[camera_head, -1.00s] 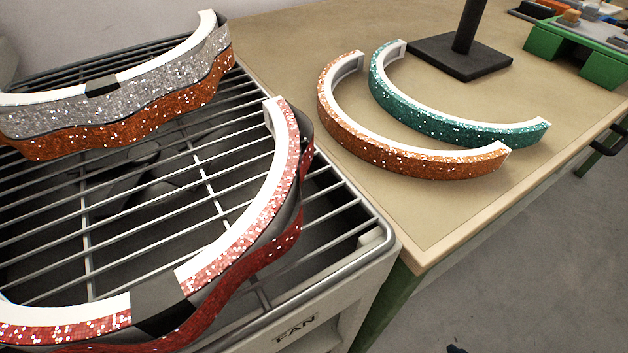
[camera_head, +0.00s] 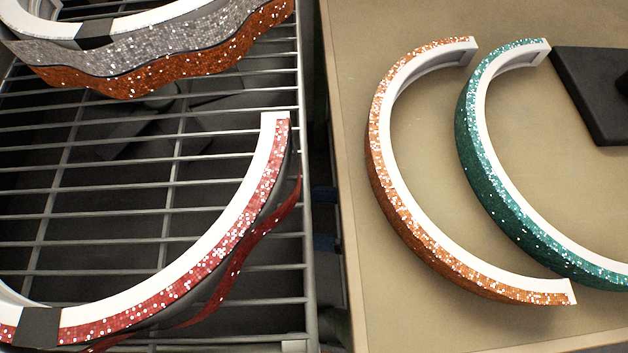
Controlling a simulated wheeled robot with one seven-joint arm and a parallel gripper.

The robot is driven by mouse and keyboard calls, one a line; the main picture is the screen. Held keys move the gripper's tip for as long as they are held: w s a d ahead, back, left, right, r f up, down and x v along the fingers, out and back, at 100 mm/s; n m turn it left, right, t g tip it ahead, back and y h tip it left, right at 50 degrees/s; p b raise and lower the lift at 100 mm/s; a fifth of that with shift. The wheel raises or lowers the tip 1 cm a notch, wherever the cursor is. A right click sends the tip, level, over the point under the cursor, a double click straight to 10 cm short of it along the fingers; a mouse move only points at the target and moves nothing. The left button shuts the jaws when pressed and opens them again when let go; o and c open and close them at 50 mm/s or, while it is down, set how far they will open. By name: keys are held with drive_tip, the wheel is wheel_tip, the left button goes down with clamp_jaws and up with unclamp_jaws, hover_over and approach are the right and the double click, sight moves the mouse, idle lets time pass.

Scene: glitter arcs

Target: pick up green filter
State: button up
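The green filter (camera_head: 497,197) is a curved arc with green glitter on its outer face and a white inner side. It lies on the tan table (camera_head: 350,215) at the right of the head view, and its lower right end is cut off by the picture edge. An orange glitter arc (camera_head: 392,203) lies just left of it, of similar shape, with a narrow gap between them. My gripper is not in view.
A metal rack (camera_head: 115,215) fills the left, bearing a red glitter arc (camera_head: 220,245) and a silver and orange one (camera_head: 170,55). A black stand base (camera_head: 590,90) is at the upper right. Bare table lies inside the arcs.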

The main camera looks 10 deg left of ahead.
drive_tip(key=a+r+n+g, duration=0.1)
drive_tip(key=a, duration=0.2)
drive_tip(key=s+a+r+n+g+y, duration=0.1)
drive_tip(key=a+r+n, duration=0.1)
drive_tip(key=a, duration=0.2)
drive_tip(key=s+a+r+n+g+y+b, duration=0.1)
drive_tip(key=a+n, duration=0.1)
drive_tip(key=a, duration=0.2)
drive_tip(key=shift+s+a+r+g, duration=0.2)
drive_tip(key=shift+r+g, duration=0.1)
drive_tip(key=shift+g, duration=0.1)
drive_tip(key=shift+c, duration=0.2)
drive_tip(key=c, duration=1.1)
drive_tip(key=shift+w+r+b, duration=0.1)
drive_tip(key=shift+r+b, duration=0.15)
drive_tip(key=shift+b, duration=0.1)
